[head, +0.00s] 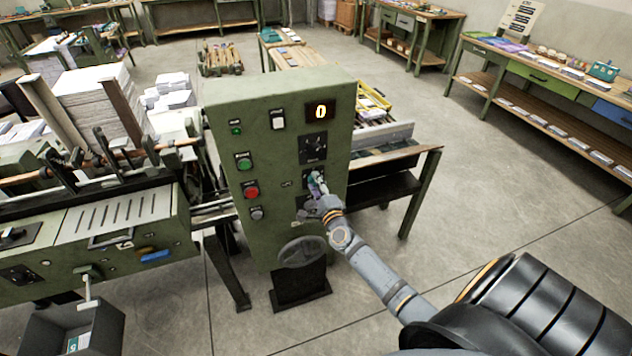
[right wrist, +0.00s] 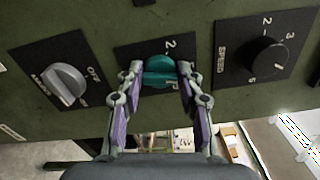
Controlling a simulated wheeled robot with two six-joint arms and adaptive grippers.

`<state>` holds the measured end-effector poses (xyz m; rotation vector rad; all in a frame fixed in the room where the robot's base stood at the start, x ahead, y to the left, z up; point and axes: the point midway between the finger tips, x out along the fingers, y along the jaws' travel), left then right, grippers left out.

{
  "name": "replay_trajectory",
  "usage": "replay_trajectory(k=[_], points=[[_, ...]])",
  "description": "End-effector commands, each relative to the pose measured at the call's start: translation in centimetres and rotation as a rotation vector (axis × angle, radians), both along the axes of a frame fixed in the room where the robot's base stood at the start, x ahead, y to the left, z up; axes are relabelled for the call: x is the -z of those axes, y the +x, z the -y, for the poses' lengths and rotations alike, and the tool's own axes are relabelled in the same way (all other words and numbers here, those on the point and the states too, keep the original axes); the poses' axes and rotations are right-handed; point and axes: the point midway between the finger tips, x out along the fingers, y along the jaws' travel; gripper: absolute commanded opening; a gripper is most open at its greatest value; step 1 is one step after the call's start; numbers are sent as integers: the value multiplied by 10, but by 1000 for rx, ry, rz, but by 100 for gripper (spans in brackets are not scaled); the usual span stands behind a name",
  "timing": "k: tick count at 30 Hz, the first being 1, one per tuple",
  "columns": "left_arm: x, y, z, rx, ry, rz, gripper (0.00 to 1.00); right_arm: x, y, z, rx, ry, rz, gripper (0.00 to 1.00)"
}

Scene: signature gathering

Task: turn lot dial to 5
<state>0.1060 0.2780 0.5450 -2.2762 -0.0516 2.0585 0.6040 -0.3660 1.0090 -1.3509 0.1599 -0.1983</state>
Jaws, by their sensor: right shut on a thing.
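A green control cabinet (head: 275,100) stands in the middle of the head view. My right gripper (head: 318,186) is at its front face. In the right wrist view, its two fingers (right wrist: 160,76) are closed around a teal dial (right wrist: 160,68), one on each side. The dial sits on a black plate with a "2" showing near its upper right. The plate's other marks are mostly hidden behind the knob and fingers, so I cannot read its name or setting. My left gripper is not in view.
A black dial marked SPEED (right wrist: 266,55) and a grey OFF-marked switch (right wrist: 66,82) flank the teal dial. The cabinet display (head: 320,110) reads 0. A green button (head: 244,162), a red button (head: 251,190) and a handwheel (head: 302,252) are nearby. Open floor lies right.

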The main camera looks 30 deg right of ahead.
Motion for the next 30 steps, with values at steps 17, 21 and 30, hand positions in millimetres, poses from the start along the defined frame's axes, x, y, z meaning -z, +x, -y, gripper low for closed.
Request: replay_trajectory(k=[17, 21, 30], points=[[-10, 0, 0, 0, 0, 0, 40, 1, 0, 0, 0, -203, -51, 5], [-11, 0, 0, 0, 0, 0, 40, 2, 0, 0, 0, -208, -52, 5], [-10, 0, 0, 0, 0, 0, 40, 2, 0, 0, 0, -207, -52, 39]])
